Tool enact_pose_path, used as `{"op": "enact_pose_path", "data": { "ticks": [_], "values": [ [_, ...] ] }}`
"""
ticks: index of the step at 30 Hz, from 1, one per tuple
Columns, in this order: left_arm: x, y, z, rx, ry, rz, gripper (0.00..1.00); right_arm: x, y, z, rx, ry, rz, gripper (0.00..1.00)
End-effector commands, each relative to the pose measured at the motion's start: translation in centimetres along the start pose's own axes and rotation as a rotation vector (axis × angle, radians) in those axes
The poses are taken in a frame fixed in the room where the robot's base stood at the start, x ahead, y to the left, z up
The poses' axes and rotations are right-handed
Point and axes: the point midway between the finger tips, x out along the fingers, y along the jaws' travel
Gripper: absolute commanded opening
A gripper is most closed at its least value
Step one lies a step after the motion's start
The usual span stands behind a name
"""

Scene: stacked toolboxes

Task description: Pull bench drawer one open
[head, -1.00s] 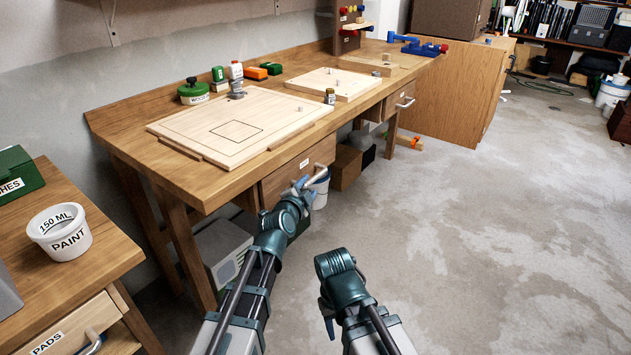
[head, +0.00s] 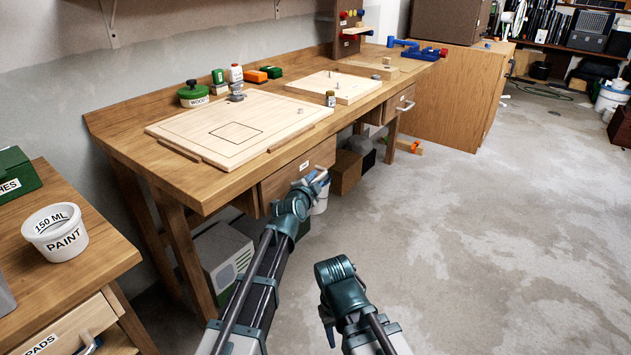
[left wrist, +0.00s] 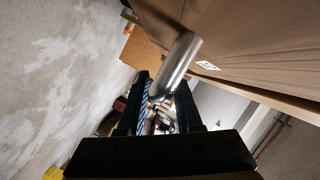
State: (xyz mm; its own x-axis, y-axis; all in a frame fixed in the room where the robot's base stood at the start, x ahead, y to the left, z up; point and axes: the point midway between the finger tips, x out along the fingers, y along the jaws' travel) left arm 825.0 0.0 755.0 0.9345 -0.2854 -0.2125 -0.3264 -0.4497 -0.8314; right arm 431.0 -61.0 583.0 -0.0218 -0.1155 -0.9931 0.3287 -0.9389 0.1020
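The long wooden bench (head: 130,125) has a labelled drawer (head: 285,186) under its near part. Its front looks close to flush, though my arm hides part of it. Its label is too small to read. My left gripper (head: 322,177) is at this drawer's handle and hides most of it in the head view. In the left wrist view the round metal handle (left wrist: 179,62) runs between the two fingers of my left gripper (left wrist: 163,90). The fingers stand apart, with a narrow gap at the right finger. Of my right arm only upper links show; its gripper is out of sight.
A second bench drawer (head: 398,104) with a handle sits farther right. Boards (head: 270,105), a green tin (head: 193,97) and small items lie on the benchtop. A box (head: 347,172) stands underneath. A side bench with a paint tub (head: 60,245) is at left. Floor at right is clear.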

Motion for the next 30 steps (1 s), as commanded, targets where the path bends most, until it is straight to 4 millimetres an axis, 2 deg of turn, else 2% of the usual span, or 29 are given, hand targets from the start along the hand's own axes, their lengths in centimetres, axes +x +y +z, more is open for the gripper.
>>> {"op": "enact_pose_path", "data": {
  "ticks": [1, 5, 30],
  "values": [
    [-0.01, 0.0, 0.0, 0.0, 0.0, 0.0, 0.23, 0.0, 0.0, 0.0, 0.0, 0.0, 0.0, 0.5],
    [-0.01, 0.0, 0.01, 0.0, 0.0, 0.0, 0.0, 0.0, 0.0, 0.0, 0.0, 0.0, 0.0, 0.5],
    [-0.03, 0.03, 0.03, 0.0, 0.0, 0.001, 0.0, 0.01, 0.0, 0.0, 0.0, 0.0, 0.0, 0.5]
  ]
}}
